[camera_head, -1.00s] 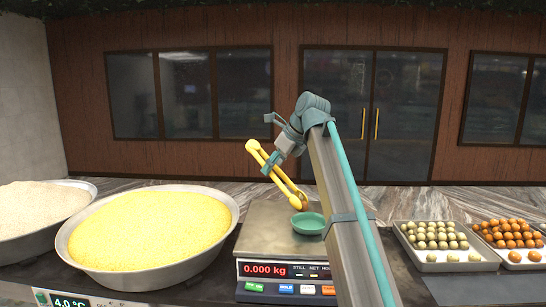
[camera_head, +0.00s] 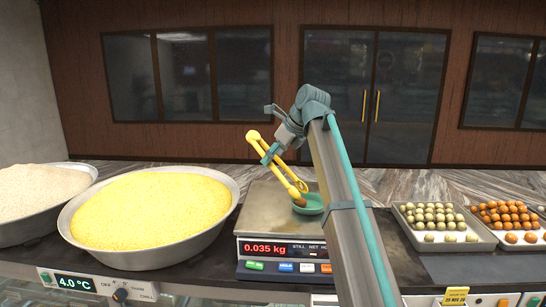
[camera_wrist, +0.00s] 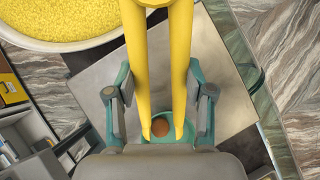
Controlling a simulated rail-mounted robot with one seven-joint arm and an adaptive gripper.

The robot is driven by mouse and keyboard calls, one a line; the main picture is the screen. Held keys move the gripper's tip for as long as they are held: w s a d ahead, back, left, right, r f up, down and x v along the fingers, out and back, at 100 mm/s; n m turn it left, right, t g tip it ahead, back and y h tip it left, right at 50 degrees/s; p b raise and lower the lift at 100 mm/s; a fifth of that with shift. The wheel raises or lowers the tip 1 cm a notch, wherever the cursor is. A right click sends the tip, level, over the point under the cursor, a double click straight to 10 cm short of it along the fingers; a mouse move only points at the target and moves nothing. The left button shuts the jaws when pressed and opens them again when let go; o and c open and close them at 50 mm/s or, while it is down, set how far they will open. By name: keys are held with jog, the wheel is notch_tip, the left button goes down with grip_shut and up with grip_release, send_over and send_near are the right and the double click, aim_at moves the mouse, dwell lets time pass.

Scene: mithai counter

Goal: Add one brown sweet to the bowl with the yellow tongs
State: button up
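My gripper (camera_wrist: 162,110) is around the yellow tongs (camera_wrist: 138,60), one finger outside each tong arm, and holds them above the scale. The tongs also show in the head view (camera_head: 272,160), slanting down right to the bowl. A brown sweet (camera_wrist: 161,127) is between the tong tips, at the green bowl (camera_head: 314,205); it also shows in the head view (camera_head: 299,202), at the bowl's left side. In the wrist view small gaps show between tips and sweet. The bowl stands on the scale (camera_head: 262,222), which reads 0.035 kg. Further brown sweets (camera_head: 510,215) fill the far right tray.
A tray of pale sweets (camera_head: 437,217) stands left of the brown ones. A large pan of yellow grains (camera_head: 150,215) stands left of the scale, with a pan of pale grains (camera_head: 30,190) beyond it. My arm crosses the space right of the bowl.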

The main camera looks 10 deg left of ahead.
dwell(0.3)
notch_tip(320, 180, up, 10)
dwell(0.7)
